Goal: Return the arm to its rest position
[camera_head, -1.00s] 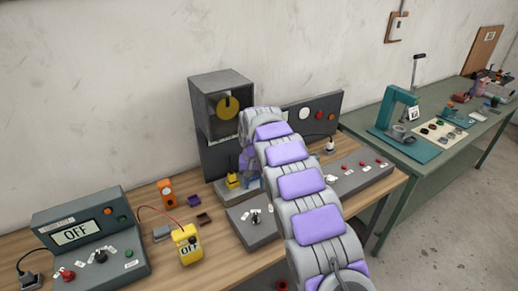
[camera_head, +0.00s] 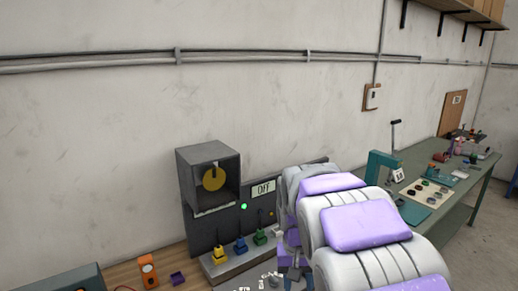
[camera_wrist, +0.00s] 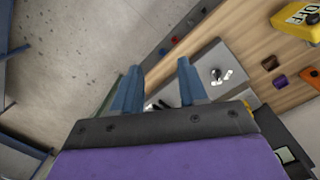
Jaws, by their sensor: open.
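My arm, grey with purple pads, reaches in from the lower right in the head view and covers part of the workbench. My gripper (camera_wrist: 158,88) shows in the wrist view with its two blue fingers apart and nothing between them. In the head view the gripper is mostly hidden by the arm, near the right end of the grey test unit (camera_head: 207,225).
The test unit has yellow, blue and green plugs and an OFF display (camera_head: 263,188). A yellow meter (camera_wrist: 300,18) and an orange device (camera_head: 148,271) are on the bench. A green table (camera_head: 455,200) with a teal press stands at the right. Concrete floor lies beyond the bench edge.

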